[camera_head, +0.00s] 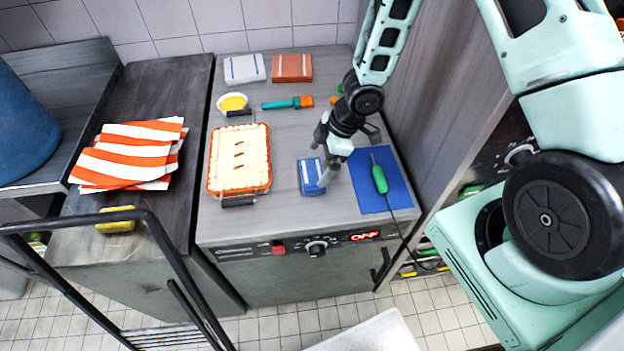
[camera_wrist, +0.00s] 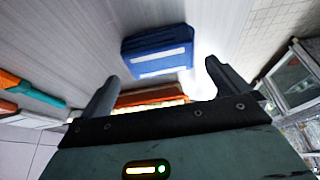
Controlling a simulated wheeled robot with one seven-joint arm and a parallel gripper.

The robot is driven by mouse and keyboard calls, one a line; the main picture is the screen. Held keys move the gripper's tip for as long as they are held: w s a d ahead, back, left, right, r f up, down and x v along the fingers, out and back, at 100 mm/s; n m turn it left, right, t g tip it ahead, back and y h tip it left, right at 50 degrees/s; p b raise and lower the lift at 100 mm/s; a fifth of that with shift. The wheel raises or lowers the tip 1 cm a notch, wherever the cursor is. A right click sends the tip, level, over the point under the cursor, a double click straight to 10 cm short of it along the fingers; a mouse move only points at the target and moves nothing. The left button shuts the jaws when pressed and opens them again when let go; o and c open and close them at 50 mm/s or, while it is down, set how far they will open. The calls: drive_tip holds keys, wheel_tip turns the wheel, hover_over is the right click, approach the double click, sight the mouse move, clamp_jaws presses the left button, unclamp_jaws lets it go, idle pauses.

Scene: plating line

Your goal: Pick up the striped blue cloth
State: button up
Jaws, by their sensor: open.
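The striped blue cloth (camera_head: 311,176) is a small folded blue block with a white stripe, flat on the grey counter between the pie dish and the blue mat. In the wrist view the blue cloth (camera_wrist: 158,42) lies beyond my fingertips, roughly between them, with white stripes on it. My gripper (camera_head: 325,162) is above the counter, close to the right side of the cloth in the head view. In the wrist view my gripper (camera_wrist: 161,78) is open, with nothing between its fingers.
A pie dish (camera_head: 210,183) stands left of the cloth. A blue mat (camera_head: 371,202) with a green-handled corded tool (camera_head: 379,178) lies right. A white folded cloth (camera_head: 244,69), a red folded cloth (camera_head: 292,68) and a teal tool (camera_head: 282,103) lie behind. Orange-striped cloth (camera_head: 130,152) lies far left.

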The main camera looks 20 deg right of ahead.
sight(312, 171)
drive_tip(key=b+x, duration=0.5)
drive_tip(key=shift+a+f+b, duration=0.1)
drive_tip(key=shift+f+b, duration=0.2)
drive_tip(key=shift+f, duration=0.1)
drive_tip(key=shift+r, duration=0.1)
drive_tip(key=shift+c, duration=0.3)
drive_tip(key=c, duration=0.7)
drive_tip(key=shift+r, duration=0.15)
drive_tip(key=shift+c, duration=0.2)
wheel_tip(312, 171, up, 10)
drive_tip(key=p, duration=1.1)
